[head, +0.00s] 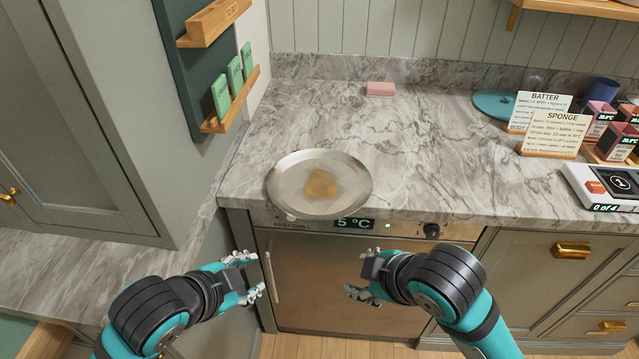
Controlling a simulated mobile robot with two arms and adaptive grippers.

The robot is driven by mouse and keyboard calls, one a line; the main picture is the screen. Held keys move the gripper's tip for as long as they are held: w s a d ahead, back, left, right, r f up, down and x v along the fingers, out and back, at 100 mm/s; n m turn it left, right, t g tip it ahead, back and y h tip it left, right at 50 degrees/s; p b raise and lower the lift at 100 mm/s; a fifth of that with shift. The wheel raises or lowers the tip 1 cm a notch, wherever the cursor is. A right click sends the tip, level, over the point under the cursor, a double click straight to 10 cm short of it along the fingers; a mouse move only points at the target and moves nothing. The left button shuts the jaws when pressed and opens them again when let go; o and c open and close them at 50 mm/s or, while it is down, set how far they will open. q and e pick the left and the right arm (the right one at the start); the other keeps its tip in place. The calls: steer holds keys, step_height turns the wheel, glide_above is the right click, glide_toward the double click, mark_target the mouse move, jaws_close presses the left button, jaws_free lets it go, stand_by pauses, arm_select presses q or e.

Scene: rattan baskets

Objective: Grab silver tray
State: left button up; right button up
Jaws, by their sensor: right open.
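The silver tray (338,200) is a round, shallow metal disc lying on the marble counter close to its front edge. A brownish-orange patch (321,184) shows at its middle. My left gripper (256,276) is below and left of the tray, in front of the counter, with its fingers apart and nothing between them. My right gripper (352,274) is below and right of the tray, open and empty. Neither gripper touches the tray.
A pink block (380,89) sits at the back of the counter. Recipe cards (553,134), several small boxes and a scale (603,187) stand at the right. A cooler (345,285) with a display is under the counter. The counter around the tray is clear.

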arm_select(q)
steer(key=w+r+m+t, duration=0.1)
steer(key=w+r+m, duration=0.2)
steer(key=r+m, duration=0.6)
steer(key=shift+w+d+m+h, duration=0.2)
steer(key=shift+w+m+h, duration=0.1)
steer(key=shift+w, duration=0.05)
arm_select(e)
steer(key=w+d+r+n+t+h, duration=0.1)
steer(key=w+r+n, duration=0.3)
steer(key=r+n, duration=0.6)
steer(key=shift+w+d+r+t+h, duration=0.15)
steer(key=shift+w+r+t+h, duration=0.1)
steer(key=shift+r+t+h, duration=0.35)
arm_select(q)
glide_toward(291, 214)
steer(key=x, duration=0.8)
steer(key=shift+w+f, duration=0.25)
steer(key=shift+w, duration=0.1)
arm_select(e)
glide_toward(351, 211)
steer(key=x, duration=0.8)
